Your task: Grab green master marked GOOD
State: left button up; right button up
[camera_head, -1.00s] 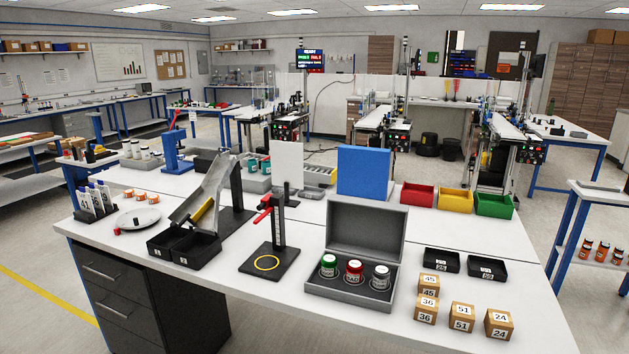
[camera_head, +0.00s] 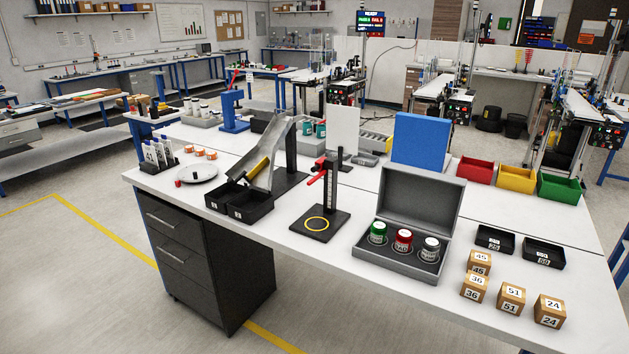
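The green master (camera_head: 378,232) is a small jar with a green lid and a pale label. It stands upright in the left slot of an open grey case (camera_head: 398,268) on the white table. The label text is too small to read. A red-lidded jar (camera_head: 403,240) stands beside it in the middle slot, and a grey-lidded jar (camera_head: 430,248) stands in the right slot. The case lid is raised at the back. Neither of my grippers shows in the head view.
Left of the case stands a black stand with a red lever (camera_head: 325,195). Numbered cardboard boxes (camera_head: 511,297) and black trays (camera_head: 494,239) lie to its right. A blue panel (camera_head: 421,142) stands behind. The table strip in front of the case is clear.

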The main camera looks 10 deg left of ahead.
aim_at(379, 229)
jog(key=i+l, duration=0.1)
jog(key=l, duration=1.2)
jog(key=i, duration=0.05)
